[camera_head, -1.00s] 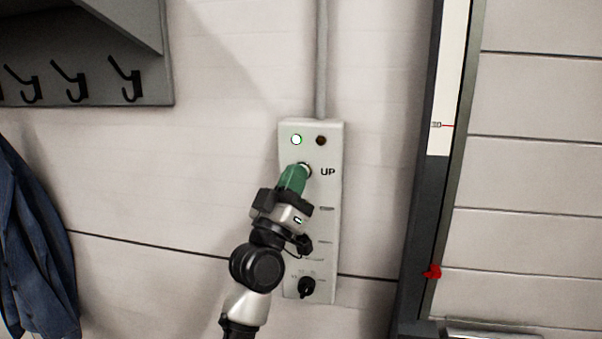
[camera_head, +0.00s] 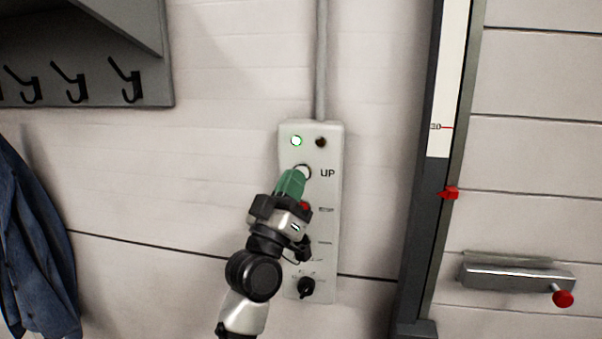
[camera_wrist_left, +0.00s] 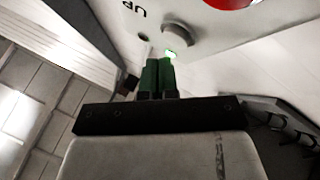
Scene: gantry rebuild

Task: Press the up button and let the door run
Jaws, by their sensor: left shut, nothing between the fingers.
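The grey control box (camera_head: 327,190) is on the white wall with a lit green lamp (camera_head: 296,141) at its top left. The round UP button (camera_head: 304,171) is beside its "UP" label; it also shows as a grey knob in the left wrist view (camera_wrist_left: 181,34). My left gripper (camera_head: 294,175) has green fingers, shut and empty, with tips at the button's lower left edge. In the left wrist view the shut fingers (camera_wrist_left: 158,64) look apart from the button. My right gripper is out of view.
A dark lamp (camera_head: 320,142) and a black knob (camera_head: 306,287) are on the box. A red button (camera_head: 304,206) is partly hidden behind my gripper. A dark door post (camera_head: 421,230) stands right. A hook rack (camera_head: 90,70) and blue jacket (camera_head: 35,250) are left.

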